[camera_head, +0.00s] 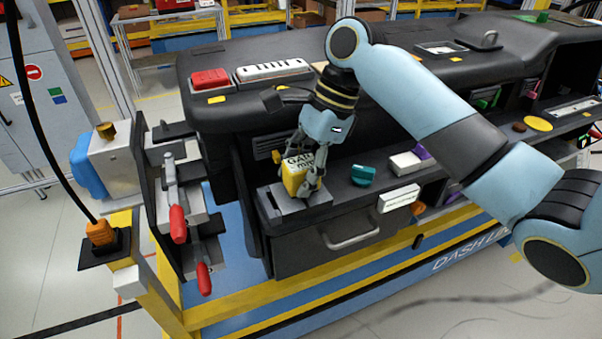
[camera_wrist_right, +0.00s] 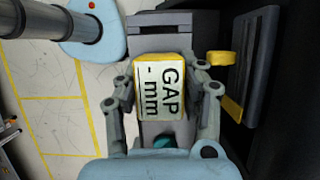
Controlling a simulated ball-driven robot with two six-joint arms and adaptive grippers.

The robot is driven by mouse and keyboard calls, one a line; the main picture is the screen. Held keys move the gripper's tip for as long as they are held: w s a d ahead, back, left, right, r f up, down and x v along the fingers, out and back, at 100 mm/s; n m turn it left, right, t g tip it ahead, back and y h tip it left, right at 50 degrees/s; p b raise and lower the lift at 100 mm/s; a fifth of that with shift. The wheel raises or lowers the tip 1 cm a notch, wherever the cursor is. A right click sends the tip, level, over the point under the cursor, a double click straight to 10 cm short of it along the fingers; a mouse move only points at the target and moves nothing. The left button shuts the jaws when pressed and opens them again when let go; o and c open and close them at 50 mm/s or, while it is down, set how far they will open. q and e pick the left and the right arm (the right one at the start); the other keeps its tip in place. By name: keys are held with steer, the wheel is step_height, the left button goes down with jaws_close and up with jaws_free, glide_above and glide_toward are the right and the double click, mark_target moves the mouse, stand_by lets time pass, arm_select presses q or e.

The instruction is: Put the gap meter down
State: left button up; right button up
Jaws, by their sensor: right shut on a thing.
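The gap meter (camera_head: 294,176) is a small yellow block with a white face lettered "GAP". In the right wrist view the gap meter (camera_wrist_right: 160,88) lies between the fingers, its face reading "GAP - mm". My right gripper (camera_head: 306,184) is shut on it, with a finger on each side. It holds the meter at a grey slotted block (camera_head: 300,203) on the dashboard's lower ledge. I cannot tell whether the meter touches the block. My left gripper is not in view.
A teal piece (camera_head: 363,175) and a white box (camera_head: 407,163) lie to the right on the ledge. A drawer handle (camera_head: 350,233) sits below. Red-handled clamps (camera_head: 178,222) stand at the left. A red block (camera_head: 210,79) and a white strip (camera_head: 273,69) rest on top.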

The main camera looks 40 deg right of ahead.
steer(key=shift+f, duration=0.25)
steer(key=o, duration=1)
steer(key=shift+f, duration=0.1)
steer(key=v, duration=1.2)
